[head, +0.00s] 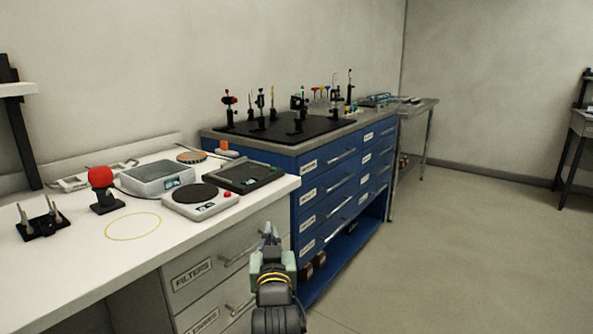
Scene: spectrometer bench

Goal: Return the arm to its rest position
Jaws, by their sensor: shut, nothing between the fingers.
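My gripper (270,236) is in the head view at the lower middle, at the end of my arm. It is shut and holds nothing. It appears in front of the white bench's drawers (215,277) and near the lower left side of the blue drawer cabinet (345,190). It looks apart from both, though the exact gap cannot be told. My arm comes in from the bottom edge, and most of it is out of view.
The white bench top (75,262) holds a red ball on a black stand (102,178), a hotplate-like device (196,198) and a grey box (156,177). Optics posts stand on a black board (285,128) on the cabinet. Open floor (470,240) lies to the right.

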